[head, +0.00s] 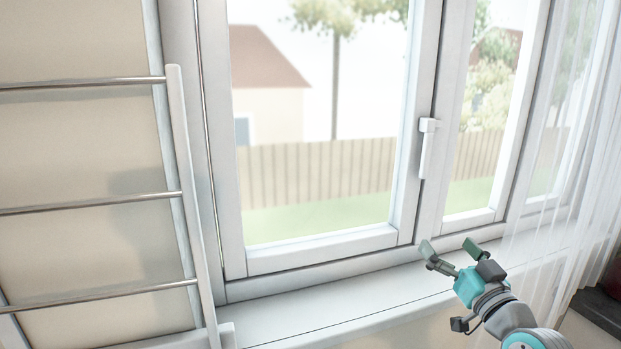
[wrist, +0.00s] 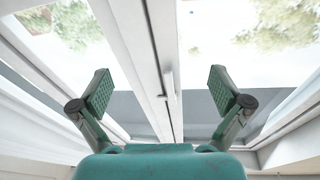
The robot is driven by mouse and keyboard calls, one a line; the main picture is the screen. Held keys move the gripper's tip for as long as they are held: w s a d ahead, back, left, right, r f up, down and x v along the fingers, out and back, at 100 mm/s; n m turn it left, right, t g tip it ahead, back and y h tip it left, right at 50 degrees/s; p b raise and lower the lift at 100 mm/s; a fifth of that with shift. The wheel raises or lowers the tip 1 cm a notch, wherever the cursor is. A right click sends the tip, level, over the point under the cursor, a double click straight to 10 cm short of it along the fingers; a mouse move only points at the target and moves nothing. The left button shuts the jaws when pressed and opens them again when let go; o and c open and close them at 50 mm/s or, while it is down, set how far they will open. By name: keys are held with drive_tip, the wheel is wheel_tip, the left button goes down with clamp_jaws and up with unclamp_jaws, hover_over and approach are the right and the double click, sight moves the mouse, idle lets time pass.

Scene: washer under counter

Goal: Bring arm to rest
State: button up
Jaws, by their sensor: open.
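My gripper (head: 449,249) is at the lower right of the head view, in front of the window and over the sill. Its two fingers are spread wide with nothing between them. In the wrist view the open gripper (wrist: 168,92) points at the window frame, with the white window handle (wrist: 170,84) showing between the fingers. In the head view the handle (head: 427,150) hangs vertically on the frame, above my gripper and apart from it. The window sash (head: 330,246) looks closed.
A white rack with metal bars (head: 178,150) stands at the left. The white sill (head: 330,300) is bare. A sheer curtain (head: 570,140) hangs at the right, close to my arm. A dark surface (head: 598,307) shows at the lower right edge.

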drive_tip(key=s+f+m, duration=0.1)
drive_tip(key=s+f, duration=0.1)
drive_tip(key=f, duration=0.3)
drive_tip(key=s+a+f+h, duration=0.1)
drive_tip(key=s+f, duration=0.2)
drive_tip(key=f, duration=0.3)
drive_tip(key=s+a+f+m+g+h, duration=0.1)
drive_tip(key=s+f, duration=0.1)
drive_tip(key=f, duration=0.3)
drive_tip(key=shift+s+f+m, duration=0.15)
drive_tip(key=shift+s+m, duration=0.15)
drive_tip(key=s+a+f+g+h, duration=0.1)
drive_tip(key=s+a+f, duration=0.1)
drive_tip(key=s+f, duration=0.55)
drive_tip(key=s+a+f+g+h, duration=0.1)
drive_tip(key=s+f, duration=0.3)
drive_tip(key=s, duration=0.7)
drive_tip(key=s+a+f+g+h, duration=0.1)
drive_tip(key=s+a+f, duration=0.1)
drive_tip(key=s+f, duration=0.5)
drive_tip(key=s+r, duration=0.2)
drive_tip(key=s, duration=0.7)
drive_tip(key=s+a+r+n+g+y, duration=0.1)
drive_tip(key=s+r, duration=0.1)
drive_tip(key=s, duration=0.7)
drive_tip(key=shift+a+n, duration=0.25)
drive_tip(key=shift+n, duration=0.05)
